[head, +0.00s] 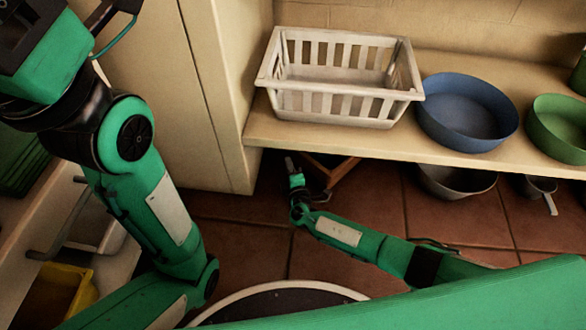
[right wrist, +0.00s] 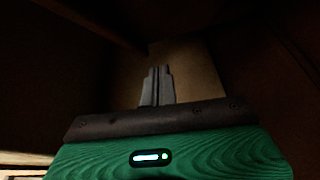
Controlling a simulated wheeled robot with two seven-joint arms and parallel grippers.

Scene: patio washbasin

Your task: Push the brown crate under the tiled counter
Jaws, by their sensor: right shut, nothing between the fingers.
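A brown wooden edge, seemingly the brown crate (head: 343,171), shows beneath the front of the counter (head: 300,138). The counter hides most of it. My right gripper (head: 290,163) is low over the floor, just left of that edge and near the counter's front. In the right wrist view its fingers (right wrist: 157,74) are shut together with nothing between them. They point at a dim tan surface between dark brown sides; I cannot tell which of these belong to the crate, nor whether the fingers touch it. My left arm rises at the left; its gripper is out of the picture.
On the counter are a white slatted basket (head: 345,102), a blue basin (head: 466,112) and a green bowl (head: 557,128). Below, a metal bowl (head: 456,181) and a small pan (head: 540,188) stand to the right. A cabinet panel (head: 195,95) closes the left side. Tiled floor is open in front.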

